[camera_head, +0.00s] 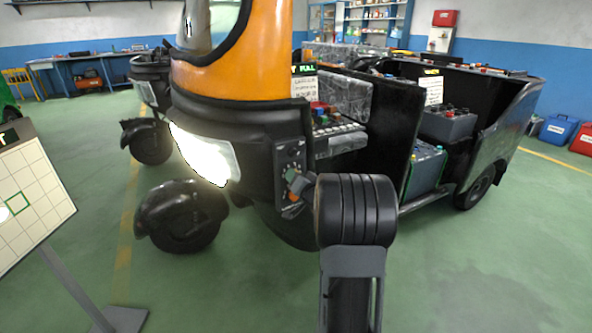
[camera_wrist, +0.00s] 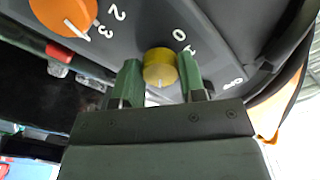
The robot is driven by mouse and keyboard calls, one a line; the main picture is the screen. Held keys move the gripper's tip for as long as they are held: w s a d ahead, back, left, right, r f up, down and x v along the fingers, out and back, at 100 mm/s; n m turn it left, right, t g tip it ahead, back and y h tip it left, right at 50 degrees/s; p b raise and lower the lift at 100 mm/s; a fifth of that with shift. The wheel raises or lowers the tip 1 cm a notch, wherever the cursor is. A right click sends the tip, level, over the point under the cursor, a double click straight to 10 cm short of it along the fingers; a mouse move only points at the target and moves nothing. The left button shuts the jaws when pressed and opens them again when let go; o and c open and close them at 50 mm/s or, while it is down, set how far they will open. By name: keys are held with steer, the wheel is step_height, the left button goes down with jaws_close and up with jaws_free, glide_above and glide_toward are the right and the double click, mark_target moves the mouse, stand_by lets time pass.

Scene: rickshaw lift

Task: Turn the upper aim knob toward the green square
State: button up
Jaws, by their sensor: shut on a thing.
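A yellow knob (camera_wrist: 160,66) sits on a dark panel with a white pointer line and the marks 0 and 1 beside it. My gripper (camera_wrist: 162,78) is shut on it, with one green finger at each side. A larger orange knob (camera_wrist: 65,14) with marks 2 and 3 is at the upper left of the wrist view. In the head view the panel (camera_head: 291,158) is on the rickshaw's front, partly behind my arm. The target board (camera_head: 40,190) at the left carries the green square (camera_head: 18,204). A bright light spot (camera_head: 4,213) shows at the board's left edge, left of the square.
The black and orange rickshaw (camera_head: 225,75) fills the middle, with its headlight (camera_head: 203,155) lit. Batteries (camera_head: 426,165) and trays of parts sit in its open side. The board's stand (camera_head: 118,318) is on the floor at lower left.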

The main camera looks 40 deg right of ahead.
steer(key=shift+m+p, duration=0.9)
steer(key=shift+m, duration=0.1)
steer(key=o, duration=0.9)
steer(key=s, duration=0.4)
steer(key=s+a+p, duration=0.1)
steer(key=s, duration=0.4)
steer(key=s+a+p, duration=0.1)
steer(key=s, duration=0.3)
steer(key=shift+s, duration=0.35)
steer(key=shift+d, duration=0.1)
